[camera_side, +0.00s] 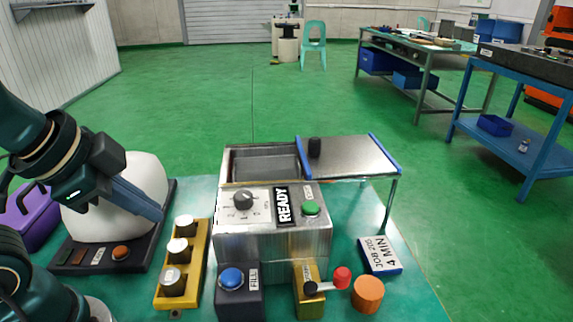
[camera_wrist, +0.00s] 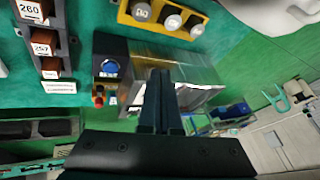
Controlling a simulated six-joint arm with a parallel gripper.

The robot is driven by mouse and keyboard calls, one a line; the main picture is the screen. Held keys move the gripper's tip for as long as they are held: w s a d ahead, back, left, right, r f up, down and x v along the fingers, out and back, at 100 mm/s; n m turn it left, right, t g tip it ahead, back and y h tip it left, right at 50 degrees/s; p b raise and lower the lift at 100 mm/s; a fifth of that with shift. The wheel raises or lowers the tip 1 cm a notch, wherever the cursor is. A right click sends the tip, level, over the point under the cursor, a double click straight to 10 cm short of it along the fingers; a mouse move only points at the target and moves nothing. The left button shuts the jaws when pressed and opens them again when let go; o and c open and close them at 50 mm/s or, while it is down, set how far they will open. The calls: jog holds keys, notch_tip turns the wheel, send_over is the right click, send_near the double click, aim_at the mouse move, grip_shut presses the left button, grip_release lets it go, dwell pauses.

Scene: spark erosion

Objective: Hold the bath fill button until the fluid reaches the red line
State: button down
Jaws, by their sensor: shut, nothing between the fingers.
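The blue fill button (camera_side: 231,278) sits on a dark box labelled FILL, at the front left of the metal machine. It also shows in the wrist view (camera_wrist: 110,67), left of my fingers. The open metal bath (camera_side: 228,166) is at the top back of the machine. Its inside looks grey; I cannot make out a fluid level or a red line. My gripper (camera_side: 160,214) is shut and empty, up and left of the fill button and apart from it, above the yellow rack's back end. In the wrist view its fingers (camera_wrist: 160,73) overlap the machine.
A yellow rack (camera_side: 164,300) with three metal cylinders stands left of the button. A red-knobbed lever (camera_side: 341,277), an orange cylinder (camera_side: 368,294) and a job card (camera_side: 380,254) lie to the right. A green button (camera_side: 311,208) and a dial (camera_side: 243,200) are on the machine's panel.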

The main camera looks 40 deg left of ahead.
jog(key=m, duration=0.3)
notch_tip(320, 180, up, 2)
jog(key=r+m+t+h, duration=0.1)
jog(key=m, duration=1.8)
send_over(238, 271)
jog(key=s, duration=0.2)
jog(key=shift+f, duration=0.25)
jog(key=shift+f, duration=4.4)
jog(key=shift+f, duration=0.1)
jog(key=shift+f, duration=0.35)
jog(key=shift+f, duration=0.45)
